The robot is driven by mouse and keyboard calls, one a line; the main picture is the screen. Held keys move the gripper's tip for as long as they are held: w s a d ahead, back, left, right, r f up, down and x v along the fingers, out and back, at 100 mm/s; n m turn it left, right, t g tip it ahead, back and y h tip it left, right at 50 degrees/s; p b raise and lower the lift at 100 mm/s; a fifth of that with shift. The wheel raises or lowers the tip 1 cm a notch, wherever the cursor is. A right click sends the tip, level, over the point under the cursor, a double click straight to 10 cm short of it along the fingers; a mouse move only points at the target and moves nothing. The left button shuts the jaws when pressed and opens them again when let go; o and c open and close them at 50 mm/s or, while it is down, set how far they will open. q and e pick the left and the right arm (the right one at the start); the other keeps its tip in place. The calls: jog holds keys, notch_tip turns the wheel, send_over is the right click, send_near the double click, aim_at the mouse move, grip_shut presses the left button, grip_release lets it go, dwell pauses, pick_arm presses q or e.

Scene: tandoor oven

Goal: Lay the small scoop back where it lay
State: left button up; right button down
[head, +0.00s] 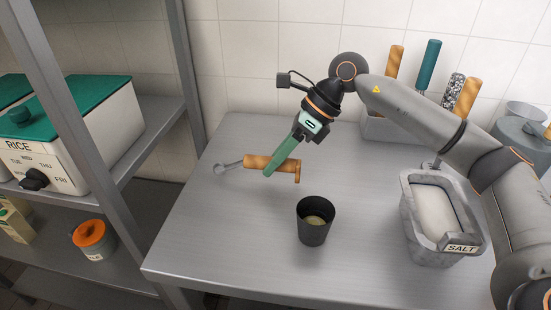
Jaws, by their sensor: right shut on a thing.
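The small scoop (257,161) has an orange-brown wooden handle and a small metal bowl at its left end. My right gripper (279,159), with green fingers, is shut on the handle. The scoop is held roughly level over the steel table (210,222); I cannot tell whether it touches the surface. Part of the handle is hidden behind the fingers. My left gripper is not in view.
A stone salt box (411,222) is at the right. Behind is a holder (375,129) with several upright handles. A shelf (152,125) with a rice dispenser (60,140) stands left.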

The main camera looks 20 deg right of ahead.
jog(key=shift+f, duration=0.2)
dwell(0.4)
jog(key=shift+f+b, duration=0.45)
grip_release()
dwell(0.4)
jog(key=shift+r, duration=0.1)
jog(key=shift+p+v, duration=0.6)
jog(key=shift+v, duration=0.25)
jog(key=w+p+v, duration=0.1)
jog(key=p+v, duration=0.2)
jog(key=v, duration=0.4)
jog(key=shift+s+p, duration=0.4)
jog(key=shift+s, duration=0.15)
dwell(0.5)
